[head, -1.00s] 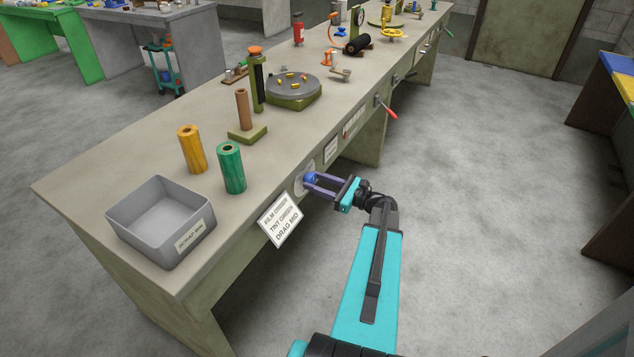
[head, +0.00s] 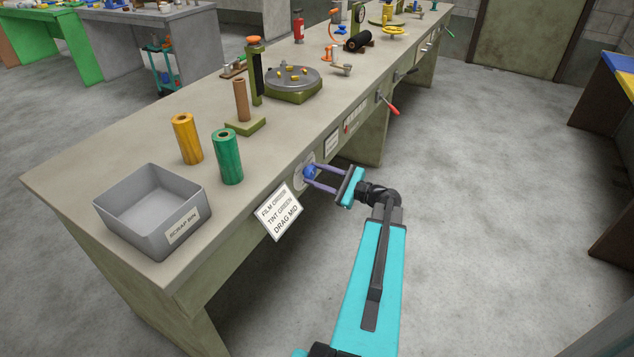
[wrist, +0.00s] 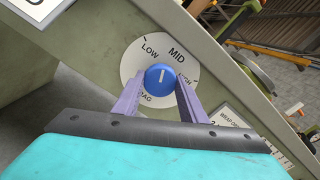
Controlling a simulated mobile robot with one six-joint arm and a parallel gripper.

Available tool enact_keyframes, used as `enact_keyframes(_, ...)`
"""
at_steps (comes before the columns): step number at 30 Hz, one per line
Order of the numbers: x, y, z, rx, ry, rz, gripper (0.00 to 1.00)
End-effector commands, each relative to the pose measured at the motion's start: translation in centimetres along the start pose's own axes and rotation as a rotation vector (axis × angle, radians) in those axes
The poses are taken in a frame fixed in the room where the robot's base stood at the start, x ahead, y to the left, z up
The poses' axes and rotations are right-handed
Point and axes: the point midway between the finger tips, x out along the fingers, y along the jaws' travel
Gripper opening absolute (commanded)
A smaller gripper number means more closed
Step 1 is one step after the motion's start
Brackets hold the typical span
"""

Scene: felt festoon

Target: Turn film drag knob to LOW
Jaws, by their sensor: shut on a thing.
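The film drag knob (wrist: 160,78) is a round blue knob on a white dial plate (wrist: 131,62) on the bench's front. It also shows in the head view (head: 309,171). Its white pointer line aims up in the wrist picture, between the words LOW and MID. HIGH is partly covered by the right finger and DRAG by the left. My gripper (wrist: 160,84) has its two purple fingers on either side of the knob, shut on it. It also shows in the head view (head: 313,177).
A white card (head: 278,212) reading film order, tint green, drag mid hangs left of the dial. A grey scrap bin (head: 150,212), a green roll (head: 227,160) and a yellow roll (head: 187,139) stand on the bench above. A red-handled lever (head: 389,104) sticks out farther along. Floor at right is clear.

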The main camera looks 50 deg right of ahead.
Motion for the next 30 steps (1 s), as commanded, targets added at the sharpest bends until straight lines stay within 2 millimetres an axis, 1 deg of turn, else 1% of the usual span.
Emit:
enact_keyframes(1, -0.12, 0.28, -0.49, -0.041, 0.001, -0.002, 0.16)
enact_keyframes(12, -0.10, 0.30, -0.47, -0.352, 0.001, -0.002, 0.16)
enact_keyframes(18, -0.08, 0.24, -0.37, -0.485, 0.001, -0.001, 0.16)
enact_keyframes(24, -0.06, 0.14, -0.21, -0.567, 0.002, 0.000, 0.16)
enact_keyframes(30, -0.05, 0.09, -0.12, -0.599, 0.002, 0.001, 0.16)
